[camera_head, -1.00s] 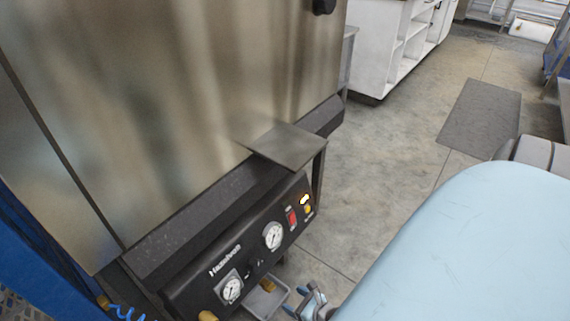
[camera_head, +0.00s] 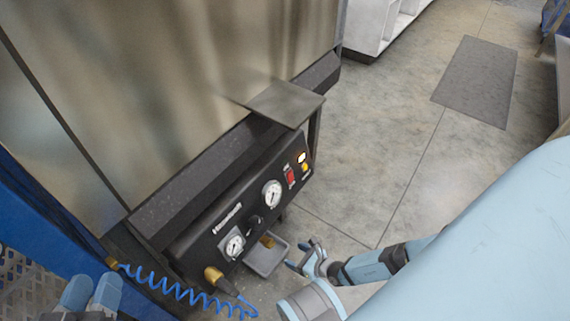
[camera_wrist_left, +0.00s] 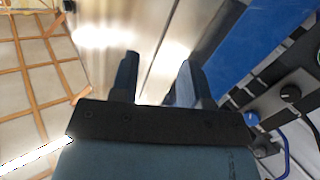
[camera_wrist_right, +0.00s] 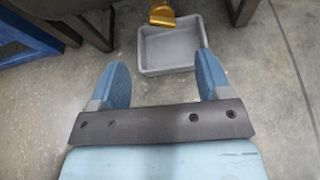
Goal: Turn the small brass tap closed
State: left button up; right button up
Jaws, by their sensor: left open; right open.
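The small brass tap (camera_head: 267,241) juts from under the black control panel, over a grey tray. In the right wrist view, the brass tap (camera_wrist_right: 161,13) shows at the top edge, partly cut off. My right gripper (camera_head: 306,260) is open and empty, just right of the tray and apart from the tap. In the right wrist view, its fingers (camera_wrist_right: 161,75) stand apart with the tray beyond them. My left gripper (camera_head: 90,290) is open and empty at the lower left. In the left wrist view, its fingers (camera_wrist_left: 158,78) point toward steel panels.
The black panel (camera_head: 230,225) carries gauges, a knob and a red switch. The grey tray (camera_head: 266,262) lies below the tap. A larger brass fitting (camera_head: 213,276) and a coiled blue hose (camera_head: 175,290) are at left. A steel shelf (camera_head: 285,103) juts above.

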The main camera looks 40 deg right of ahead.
aim_at(271, 244)
jog(key=b+x, duration=0.2)
jog(key=x, duration=0.3)
jog(key=shift+w+f, duration=0.2)
jog(key=shift+f, duration=0.05)
jog(key=b+x, duration=0.3)
jog(key=x, duration=0.4)
jog(key=shift+w+f+b, duration=0.1)
jog(key=shift+w+b, duration=0.05)
jog(key=shift+b, duration=0.2)
pick_arm(q)
jog(key=shift+w+a+r+m+t+h, duration=0.15)
jog(key=shift+w+a+m+t+h, duration=0.15)
jog(key=shift+w+m+t, duration=0.5)
jog(key=shift+w+a+r+m+t+h, duration=0.2)
jog(key=shift+w+a+m, duration=0.25)
jog(key=shift+m, duration=0.75)
pick_arm(e)
jog(key=shift+w+a, duration=0.2)
jog(key=shift+w, duration=0.25)
pick_arm(q)
jog(key=shift+f, duration=0.1)
